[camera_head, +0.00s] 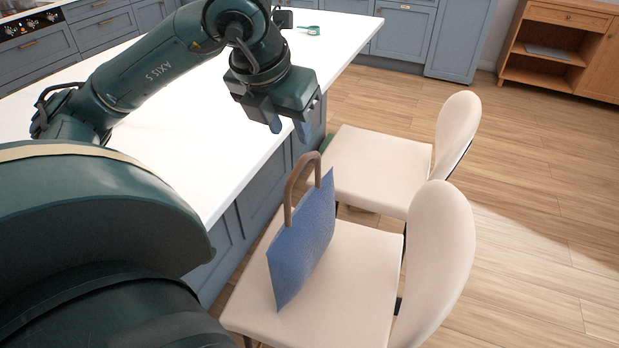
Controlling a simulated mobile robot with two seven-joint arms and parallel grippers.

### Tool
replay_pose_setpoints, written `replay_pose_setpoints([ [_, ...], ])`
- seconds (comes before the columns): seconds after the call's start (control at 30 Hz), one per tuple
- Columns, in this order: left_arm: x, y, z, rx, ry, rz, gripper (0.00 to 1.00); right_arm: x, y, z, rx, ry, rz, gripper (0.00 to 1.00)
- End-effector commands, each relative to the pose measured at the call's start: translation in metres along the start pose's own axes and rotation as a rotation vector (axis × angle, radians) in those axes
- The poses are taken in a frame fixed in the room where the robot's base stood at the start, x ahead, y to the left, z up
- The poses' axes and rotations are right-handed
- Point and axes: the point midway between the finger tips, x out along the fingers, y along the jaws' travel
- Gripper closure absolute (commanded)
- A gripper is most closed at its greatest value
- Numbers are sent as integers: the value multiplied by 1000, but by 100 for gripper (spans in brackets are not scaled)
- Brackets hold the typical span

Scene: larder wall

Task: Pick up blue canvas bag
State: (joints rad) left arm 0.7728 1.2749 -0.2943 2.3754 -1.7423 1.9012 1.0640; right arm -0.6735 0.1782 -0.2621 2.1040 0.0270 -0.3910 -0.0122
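The blue canvas bag (303,242) stands upright on the seat of the nearer cream chair. Its brown handle (301,186) arches up above it. My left gripper (289,127) is above and beyond the bag, near the edge of the white counter, with its fingers pointing down. It is apart from the handle. The two fingertips show with a gap between them and nothing held. My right gripper is not in view.
The white counter (180,130) runs along the left. A second cream chair (375,165) stands behind the nearer chair (345,290). A small green item (312,30) lies on the counter. Open wooden floor (530,200) is at the right, with a wooden cabinet (560,45) behind.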

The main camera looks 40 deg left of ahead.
Motion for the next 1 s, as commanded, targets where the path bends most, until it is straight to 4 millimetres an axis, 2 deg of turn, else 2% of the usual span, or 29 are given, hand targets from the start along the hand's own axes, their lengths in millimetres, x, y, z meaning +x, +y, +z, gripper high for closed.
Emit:
replay_pose_setpoints([
  [0.1,25,2,-2,-2,7,7,62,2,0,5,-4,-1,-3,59],
  [0.3,59,0,-1,-1,7,2,62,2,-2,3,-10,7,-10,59],
  [0.57,78,0,0,2,5,0,62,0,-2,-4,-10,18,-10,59],
  [0.7,99,0,1,0,9,0,62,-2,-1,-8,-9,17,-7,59],
  [0.83,117,0,1,1,6,-1,62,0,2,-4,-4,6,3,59],
  [1.0,125,0,1,2,3,0,62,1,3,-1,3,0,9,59],
])
